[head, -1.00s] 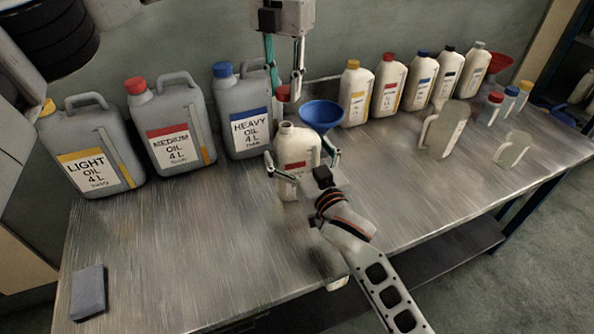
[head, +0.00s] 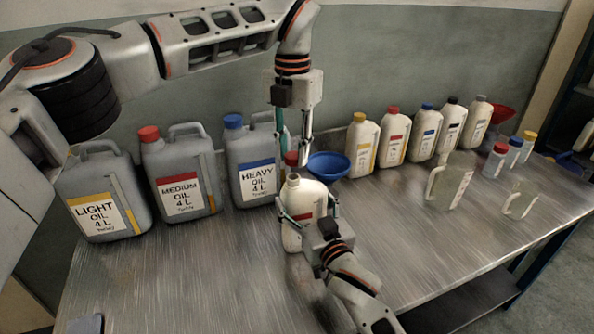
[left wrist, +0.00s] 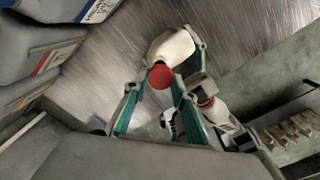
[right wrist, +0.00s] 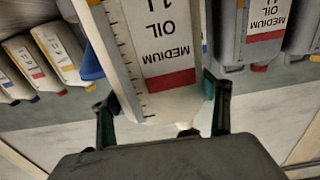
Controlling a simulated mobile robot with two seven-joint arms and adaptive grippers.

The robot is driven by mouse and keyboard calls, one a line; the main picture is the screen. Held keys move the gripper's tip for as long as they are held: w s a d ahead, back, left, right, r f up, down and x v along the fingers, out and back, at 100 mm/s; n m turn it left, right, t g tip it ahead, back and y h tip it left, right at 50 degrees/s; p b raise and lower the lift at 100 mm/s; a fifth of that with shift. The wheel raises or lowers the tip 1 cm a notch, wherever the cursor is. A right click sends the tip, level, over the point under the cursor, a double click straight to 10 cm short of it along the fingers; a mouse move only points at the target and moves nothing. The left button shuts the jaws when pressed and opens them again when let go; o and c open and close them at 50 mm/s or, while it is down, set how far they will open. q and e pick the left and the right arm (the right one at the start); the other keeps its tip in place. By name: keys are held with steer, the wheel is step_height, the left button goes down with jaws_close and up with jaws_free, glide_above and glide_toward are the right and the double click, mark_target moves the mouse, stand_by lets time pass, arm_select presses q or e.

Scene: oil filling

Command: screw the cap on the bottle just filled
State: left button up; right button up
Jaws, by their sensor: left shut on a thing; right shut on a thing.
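The bottle (head: 303,238) is white with a red-banded label; in the right wrist view its label (right wrist: 160,40) reads "MEDIUM OIL 1L". My right gripper (head: 309,217) is shut around the bottle's body. The bottle is upright, and its bare neck (head: 293,179) shows. The red cap (head: 291,159) is held by my left gripper (head: 293,152), which points down from above. The cap appears just above the neck and apart from it. In the left wrist view the cap (left wrist: 160,76) is between the fingers with the bottle (left wrist: 172,46) beyond it.
Grey canisters of light (head: 110,200), medium (head: 180,180) and heavy oil (head: 252,165) stand left. A blue funnel (head: 328,165) is close behind the bottle. Several capped white bottles (head: 393,137) and clear jugs (head: 450,185) stand right.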

arm_select(q)
steer(key=shift+f, duration=1.05)
steer(key=shift+f, duration=0.9)
steer(key=shift+f, duration=0.55)
